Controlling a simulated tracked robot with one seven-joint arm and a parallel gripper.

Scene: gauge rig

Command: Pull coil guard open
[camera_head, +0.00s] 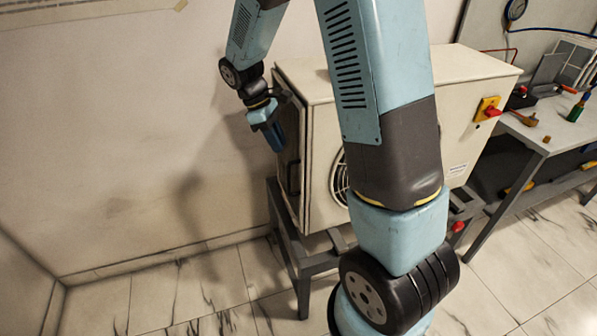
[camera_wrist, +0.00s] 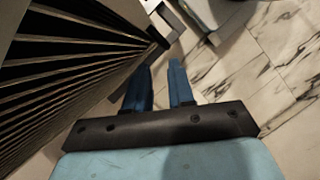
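The cream outdoor unit (camera_head: 325,95) stands on a dark grey stand. The coil guard (camera_head: 291,145) is the narrow panel at its left end, seen nearly edge-on, with a dark upright handle (camera_head: 292,178) low on it. In the wrist view a dark slatted grille (camera_wrist: 65,65) fills the left side. My gripper (camera_head: 277,142) points down just left of the guard, above the handle. In the wrist view my gripper (camera_wrist: 161,72) has its two blue fingers apart, with nothing seen between them. I cannot tell whether the guard is ajar.
My own arm hides part of the unit's front and its round fan grille (camera_head: 340,178). A red-and-yellow switch (camera_head: 487,109) is on the unit's right. A workbench (camera_head: 545,130) with tools stands at the right. The floor (camera_head: 215,290) left of the stand is clear up to the wall.

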